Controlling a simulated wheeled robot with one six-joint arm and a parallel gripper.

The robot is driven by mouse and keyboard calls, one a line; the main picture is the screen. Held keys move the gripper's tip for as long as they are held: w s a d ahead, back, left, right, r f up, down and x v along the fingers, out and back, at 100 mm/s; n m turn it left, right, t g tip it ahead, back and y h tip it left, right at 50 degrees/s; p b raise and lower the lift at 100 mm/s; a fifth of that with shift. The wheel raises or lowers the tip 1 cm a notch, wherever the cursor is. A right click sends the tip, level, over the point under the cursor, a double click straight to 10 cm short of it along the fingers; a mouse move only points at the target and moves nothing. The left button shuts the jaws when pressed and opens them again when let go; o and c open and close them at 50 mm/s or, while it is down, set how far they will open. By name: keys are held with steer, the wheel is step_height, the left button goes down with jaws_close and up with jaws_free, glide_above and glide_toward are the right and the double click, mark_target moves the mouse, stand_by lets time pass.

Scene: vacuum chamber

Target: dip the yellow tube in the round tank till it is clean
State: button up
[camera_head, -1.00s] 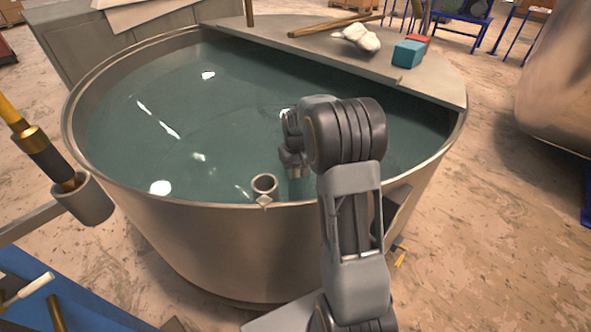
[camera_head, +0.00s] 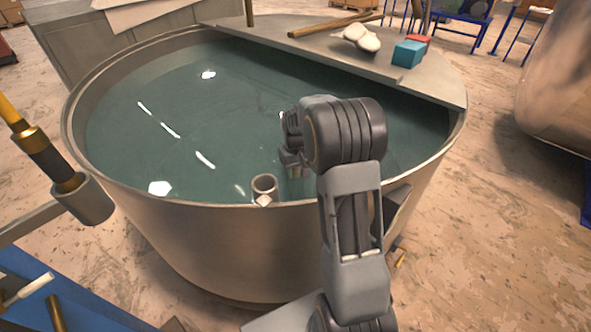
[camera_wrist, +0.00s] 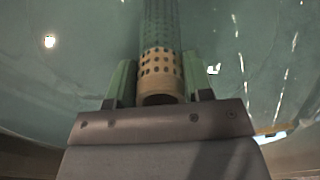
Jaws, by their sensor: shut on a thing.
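The round tank (camera_head: 200,232) is a wide metal vat filled with blue-green water. My gripper shows in the wrist view (camera_wrist: 161,88), shut on the yellow tube (camera_wrist: 162,62). The tube's near end is tan-yellow with rows of dark holes and an open mouth. Its far part runs away from the gripper into the water and looks grey-green there; its far end is out of view. In the head view my wrist is low over the water inside the tank's near rim, and the tube cannot be made out. Whether the submerged part is clean I cannot tell.
A small ring holder (camera_head: 265,185) sits at the near rim, left of my wrist. A yellow-handled tool (camera_head: 45,155) stands in a grey cup (camera_head: 85,202) at left. A shelf (camera_head: 360,55) across the tank's back bears white lumps and a blue block (camera_head: 408,53). Open water lies left.

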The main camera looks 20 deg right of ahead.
step_height(320, 180, up, 20)
steer(key=p, duration=1.4)
steer(key=shift+p, duration=0.35)
step_height(320, 180, up, 12)
steer(key=p, duration=0.2)
steer(key=shift+a, duration=0.1)
